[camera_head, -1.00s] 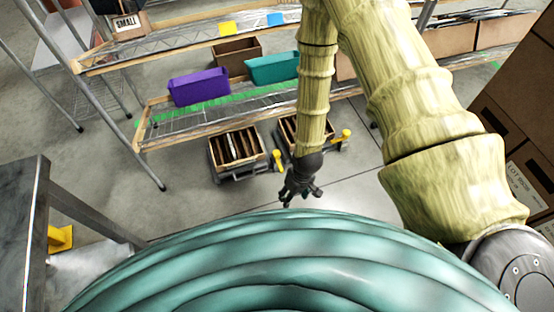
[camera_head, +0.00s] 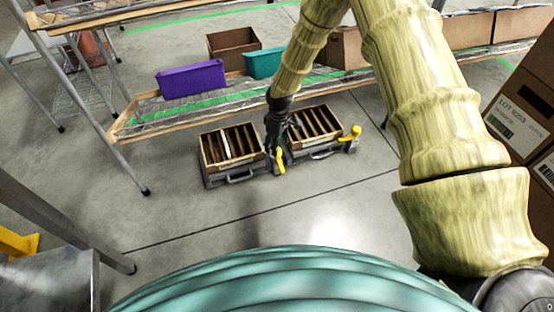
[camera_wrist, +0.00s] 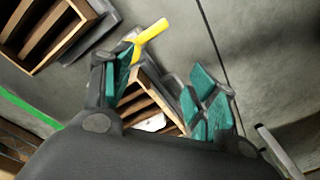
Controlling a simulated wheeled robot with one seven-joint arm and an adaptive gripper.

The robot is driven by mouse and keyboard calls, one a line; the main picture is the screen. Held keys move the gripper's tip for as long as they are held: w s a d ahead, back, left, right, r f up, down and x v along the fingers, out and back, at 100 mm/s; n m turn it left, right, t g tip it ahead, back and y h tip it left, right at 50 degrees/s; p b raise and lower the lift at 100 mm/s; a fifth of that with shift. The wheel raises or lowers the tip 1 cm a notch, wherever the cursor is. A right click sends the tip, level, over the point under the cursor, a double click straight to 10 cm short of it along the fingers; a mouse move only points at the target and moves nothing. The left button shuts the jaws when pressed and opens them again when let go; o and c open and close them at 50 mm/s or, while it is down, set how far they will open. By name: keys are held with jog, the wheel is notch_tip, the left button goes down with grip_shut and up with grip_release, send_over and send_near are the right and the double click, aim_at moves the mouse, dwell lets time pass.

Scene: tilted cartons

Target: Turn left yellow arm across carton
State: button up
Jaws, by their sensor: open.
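Two tilted wooden cartons with inner dividers stand in grey holders on the floor, a left carton (camera_head: 231,143) and a right carton (camera_head: 318,127). The left yellow arm (camera_head: 280,161) stands at the right side of the left carton's holder. The right yellow arm (camera_head: 350,133) is at the right carton's far right side. My gripper (camera_head: 277,148) is low between the two cartons, beside the left yellow arm. In the wrist view my gripper (camera_wrist: 160,95) has its teal-padded fingers spread, with a yellow arm (camera_wrist: 151,32) beyond the left finger and a carton (camera_wrist: 150,108) between the fingers. Contact cannot be told.
A wire shelf behind holds a purple bin (camera_head: 191,79), a teal bin (camera_head: 264,64) and a brown box (camera_head: 233,43). Stacked cartons (camera_head: 521,105) stand at the right. A metal table (camera_head: 50,282) is at the lower left. Floor in front is clear.

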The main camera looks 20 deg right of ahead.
jog(key=b, duration=0.3)
send_over(279, 160)
jog(key=w, duration=0.2)
jog(key=shift+n+h, duration=0.3)
jog(key=shift+n, duration=0.1)
notch_tip(279, 160, down, 11)
jog(key=b, duration=0.4)
jog(key=shift+w+a+f+b, duration=0.1)
jog(key=shift+b, duration=0.25)
grip_shut()
